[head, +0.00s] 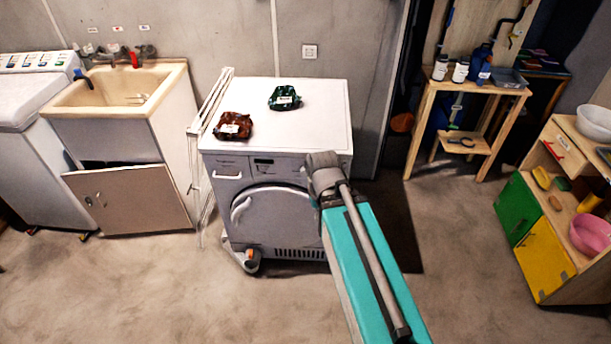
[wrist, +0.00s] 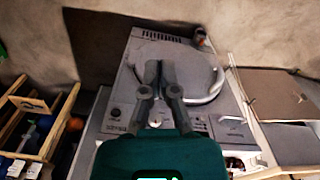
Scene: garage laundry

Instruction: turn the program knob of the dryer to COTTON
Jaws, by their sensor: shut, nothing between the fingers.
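The dryer (head: 268,225) is a white front-loading machine with a round door and a control panel along its top front edge. In the head view my arm covers the right part of the panel, and the program knob cannot be made out there. In the wrist view the dryer (wrist: 140,48) appears upside down, with its door handle at the right. My gripper (wrist: 160,65) is shut and empty, its fingers together in front of the panel and door.
A dark red bag (head: 233,126) and a green bag (head: 285,98) lie on the dryer top. A folded drying rack (head: 207,130) leans at its left, near a sink cabinet (head: 122,200). A wooden table (head: 480,88) stands back right.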

